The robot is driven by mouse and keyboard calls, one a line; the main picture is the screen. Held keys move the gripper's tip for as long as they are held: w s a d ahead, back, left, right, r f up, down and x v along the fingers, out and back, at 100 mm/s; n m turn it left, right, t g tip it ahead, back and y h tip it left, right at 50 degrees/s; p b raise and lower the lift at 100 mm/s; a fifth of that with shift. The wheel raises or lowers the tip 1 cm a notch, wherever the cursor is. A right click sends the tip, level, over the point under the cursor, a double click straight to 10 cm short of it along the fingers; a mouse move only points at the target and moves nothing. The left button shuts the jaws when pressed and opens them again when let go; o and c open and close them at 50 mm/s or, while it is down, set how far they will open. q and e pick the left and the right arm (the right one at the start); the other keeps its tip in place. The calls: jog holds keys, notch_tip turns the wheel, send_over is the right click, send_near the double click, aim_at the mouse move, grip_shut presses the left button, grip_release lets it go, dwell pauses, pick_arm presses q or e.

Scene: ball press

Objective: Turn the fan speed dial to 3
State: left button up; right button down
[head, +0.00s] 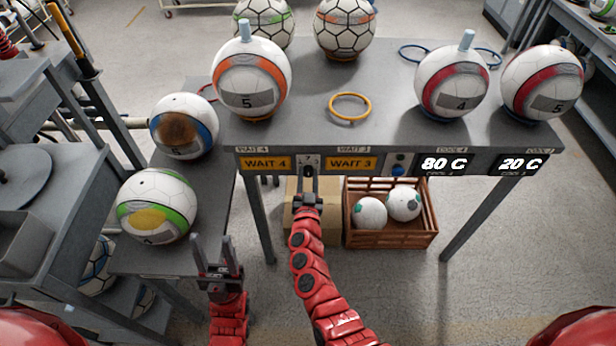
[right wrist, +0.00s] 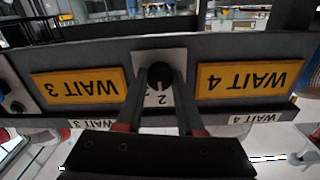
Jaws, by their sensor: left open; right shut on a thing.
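The fan speed dial (right wrist: 160,75) is a black knob on a pale plate (right wrist: 146,62), between the WAIT 3 and WAIT 4 signs on the table's front edge. The right wrist view shows it upside down. A 2 is readable on the plate; the other digits are mostly hidden by my fingers, and I cannot tell the setting for sure. My right gripper (head: 309,184) is shut on the dial, with one finger on each side of it; it also shows in the right wrist view (right wrist: 164,88). My left gripper (head: 214,254) is open and empty, low at the left beside the side table.
The WAIT 4 sign (head: 265,163) and WAIT 3 sign (head: 350,163) flank the dial. A blue button (head: 397,170) sits to the right. Balls stand on the table (head: 390,135) above. A wooden crate (head: 390,238) with two balls and a cardboard box (head: 328,222) are below.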

jog(key=shift+f+m, duration=0.1)
jog(key=shift+m, duration=0.2)
jog(key=m+b, duration=0.2)
jog(key=shift+d+m, duration=0.15)
jog(key=shift+m, duration=0.25)
jog(key=m+b, duration=0.1)
jog(key=m, duration=0.1)
jog(key=shift+f+m+b, duration=0.15)
jog(key=shift+m+b, duration=0.15)
jog(key=shift+b, duration=0.05)
jog(key=shift+r+m+b, duration=0.2)
jog(key=shift+m+b, duration=1.05)
jog(key=shift+m, duration=0.65)
jog(key=c, duration=0.5)
grip_release()
